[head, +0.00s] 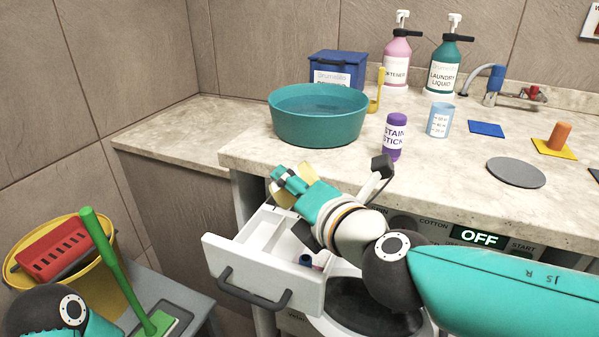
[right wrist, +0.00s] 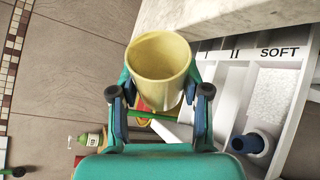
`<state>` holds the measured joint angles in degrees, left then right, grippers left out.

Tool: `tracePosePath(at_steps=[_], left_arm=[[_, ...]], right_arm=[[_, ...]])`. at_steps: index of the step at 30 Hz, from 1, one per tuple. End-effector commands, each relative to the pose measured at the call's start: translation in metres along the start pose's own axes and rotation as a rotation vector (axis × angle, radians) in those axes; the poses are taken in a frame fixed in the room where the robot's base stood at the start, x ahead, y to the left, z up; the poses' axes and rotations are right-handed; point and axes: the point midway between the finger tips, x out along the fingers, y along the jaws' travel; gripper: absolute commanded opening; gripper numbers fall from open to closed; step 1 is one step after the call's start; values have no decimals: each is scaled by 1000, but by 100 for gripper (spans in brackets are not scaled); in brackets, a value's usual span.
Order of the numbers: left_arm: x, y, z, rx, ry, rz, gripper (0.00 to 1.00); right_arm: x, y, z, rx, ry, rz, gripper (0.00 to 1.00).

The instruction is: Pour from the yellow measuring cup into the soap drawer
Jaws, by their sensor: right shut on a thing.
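The pale yellow measuring cup (right wrist: 160,68) is between the fingers of my right gripper (right wrist: 160,98), which is shut on it. The cup's open mouth faces the wrist camera; I cannot tell what is inside. In the head view my right gripper (head: 287,180) hides most of the yellow cup (head: 307,171). The white soap drawer (head: 262,262) is pulled out, below the gripper. In the right wrist view the drawer (right wrist: 310,75) lies right of the cup, with compartments marked I, II and SOFT. A speckled white patch and a blue cylinder show in it. My left gripper is out of view.
A teal basin (head: 318,130) stands on the counter behind the gripper.

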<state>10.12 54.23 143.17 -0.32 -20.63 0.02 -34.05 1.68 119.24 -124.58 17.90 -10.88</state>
Motion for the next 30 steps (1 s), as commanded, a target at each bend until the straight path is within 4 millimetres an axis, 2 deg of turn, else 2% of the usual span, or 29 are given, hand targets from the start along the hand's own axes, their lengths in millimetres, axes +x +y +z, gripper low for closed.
tracePosePath(at_steps=[1, 30], left_arm=[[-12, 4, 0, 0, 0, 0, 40], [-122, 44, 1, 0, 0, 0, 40]], right_arm=[[-1, 6, 3, -25, 1, -12, 11], [-5, 19, 10, -597, 3, -243, 11]])
